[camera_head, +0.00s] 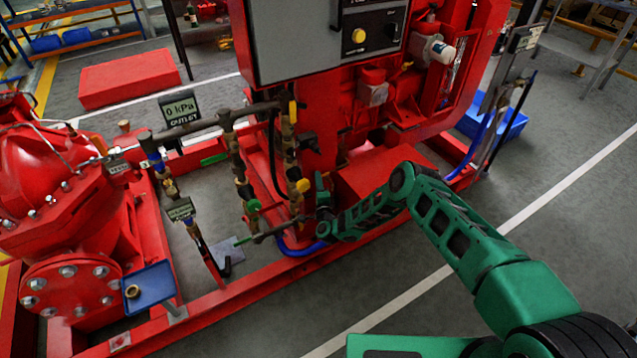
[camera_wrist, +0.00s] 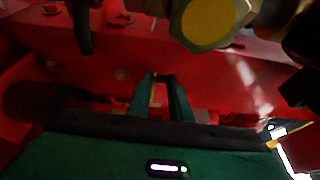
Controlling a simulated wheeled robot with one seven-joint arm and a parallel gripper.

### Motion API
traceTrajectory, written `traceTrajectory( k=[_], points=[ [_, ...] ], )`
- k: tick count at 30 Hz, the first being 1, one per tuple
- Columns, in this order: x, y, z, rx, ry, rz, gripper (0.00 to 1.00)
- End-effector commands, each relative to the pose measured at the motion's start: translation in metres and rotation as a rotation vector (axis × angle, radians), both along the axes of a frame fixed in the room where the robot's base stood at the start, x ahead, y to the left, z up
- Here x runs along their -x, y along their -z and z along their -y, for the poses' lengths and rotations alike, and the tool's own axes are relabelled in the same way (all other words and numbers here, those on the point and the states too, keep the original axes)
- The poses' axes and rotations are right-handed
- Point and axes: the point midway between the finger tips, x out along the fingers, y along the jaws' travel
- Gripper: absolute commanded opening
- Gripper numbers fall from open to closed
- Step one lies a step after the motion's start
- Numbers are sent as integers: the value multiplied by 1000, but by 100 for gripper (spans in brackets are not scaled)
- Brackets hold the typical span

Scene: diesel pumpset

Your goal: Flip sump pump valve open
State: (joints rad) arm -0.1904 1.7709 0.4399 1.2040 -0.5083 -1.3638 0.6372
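I cannot tell which valve is the sump pump valve. Brass valves stand on the vertical pipes left of my gripper (camera_head: 309,216) in the head view. One has a yellow round cap (camera_head: 303,185), and another a green one (camera_head: 252,205). A lever with a green end (camera_head: 243,240) sticks out low and left. In the wrist view a yellow round cap (camera_wrist: 207,18) is close, at the top. My gripper's two green fingers (camera_wrist: 162,78) stand a little apart there, with no object clearly held between them. The fingers are hard to make out in the head view.
The red pumpset frame (camera_head: 215,303) surrounds the pipes. A grey control box (camera_head: 310,45) stands above them. An outlet display (camera_head: 180,107) reads 0 kPa. A blue tray (camera_head: 150,287) is at lower left.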

Motion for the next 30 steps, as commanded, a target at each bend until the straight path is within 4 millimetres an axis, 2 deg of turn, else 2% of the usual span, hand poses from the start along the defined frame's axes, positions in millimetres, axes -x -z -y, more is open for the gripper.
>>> traceTrajectory(
  k=[11, 30],
  points=[
    [1, -3, 3, 3, -79, 6, 0],
    [6, -3, 30, -2, -495, 9, 0]
  ],
)
